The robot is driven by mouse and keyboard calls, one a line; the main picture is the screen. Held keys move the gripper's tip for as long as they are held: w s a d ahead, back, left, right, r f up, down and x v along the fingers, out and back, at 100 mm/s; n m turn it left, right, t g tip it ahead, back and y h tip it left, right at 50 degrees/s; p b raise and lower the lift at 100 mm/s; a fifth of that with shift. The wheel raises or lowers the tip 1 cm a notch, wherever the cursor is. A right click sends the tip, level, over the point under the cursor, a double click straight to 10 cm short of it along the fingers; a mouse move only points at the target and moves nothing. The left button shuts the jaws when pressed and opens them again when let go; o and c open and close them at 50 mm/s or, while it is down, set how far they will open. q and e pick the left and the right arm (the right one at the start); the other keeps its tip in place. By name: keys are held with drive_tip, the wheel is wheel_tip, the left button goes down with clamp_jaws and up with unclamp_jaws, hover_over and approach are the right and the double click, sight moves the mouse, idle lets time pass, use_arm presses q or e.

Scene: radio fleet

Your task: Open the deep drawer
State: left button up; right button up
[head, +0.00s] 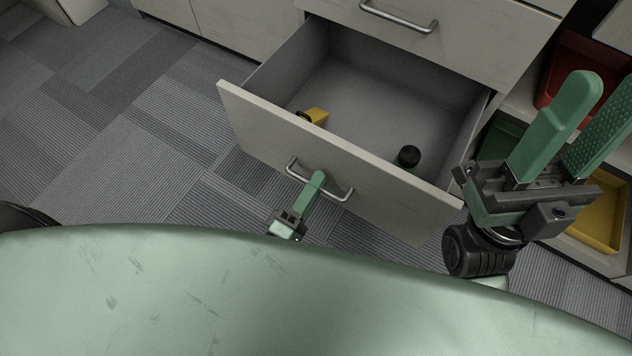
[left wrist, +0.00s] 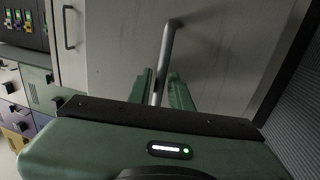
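The deep drawer (head: 345,148) is pulled far out of the cabinet, and its grey inside shows in the head view. Its front carries a metal bar handle (head: 335,192). My left gripper (head: 317,180) is at this handle, with one green finger over the bar in the head view. In the left wrist view the handle bar (left wrist: 165,60) runs between the two green fingers (left wrist: 160,90), which look closed on it. My right gripper (head: 590,100) is raised at the right, fingers apart and empty.
A yellow item (head: 316,115) and a dark round-topped item (head: 408,156) lie in the drawer. A closed drawer with a handle (head: 400,20) is above. Shelves at the right hold a red bin (head: 572,62) and a yellow bin (head: 600,215). Carpet (head: 130,150) at the left is clear.

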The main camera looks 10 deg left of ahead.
use_arm(q)
drive_tip(key=p+v, duration=0.1)
drive_tip(key=v, duration=0.6)
drive_tip(key=shift+s, duration=0.4)
drive_tip(key=shift+a+f, duration=0.1)
